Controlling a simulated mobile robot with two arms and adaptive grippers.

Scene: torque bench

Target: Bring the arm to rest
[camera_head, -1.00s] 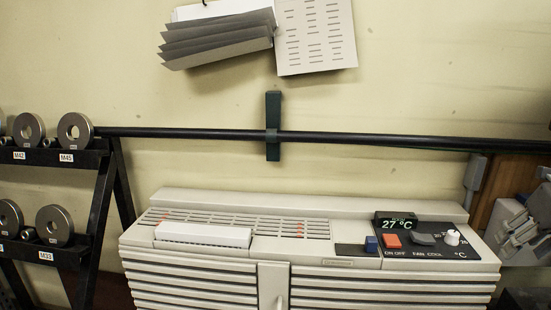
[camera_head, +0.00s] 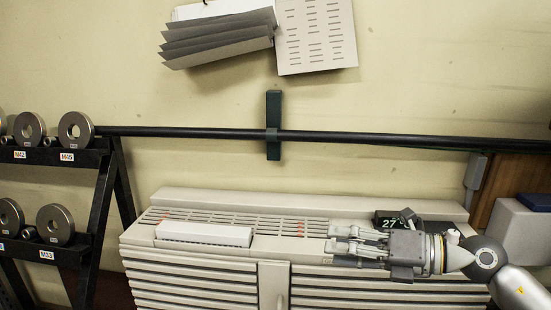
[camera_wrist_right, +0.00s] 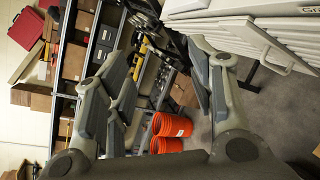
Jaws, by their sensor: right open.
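My right gripper (camera_head: 338,247) is over the right part of the air-conditioning unit (camera_head: 190,195), in front of its control panel, with its fingers pointing left. The fingers are apart with nothing between them. In the right wrist view the open fingers (camera_wrist_right: 160,88) frame the floor and shelving. My left gripper is not in view.
A black rack with metal rings (camera_head: 75,129) stands at the left. A long dark bar (camera_head: 380,138) runs along the wall behind. A light grey box (camera_head: 525,235) is at the right. The wrist view shows orange buckets (camera_wrist_right: 172,124) and loaded shelves.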

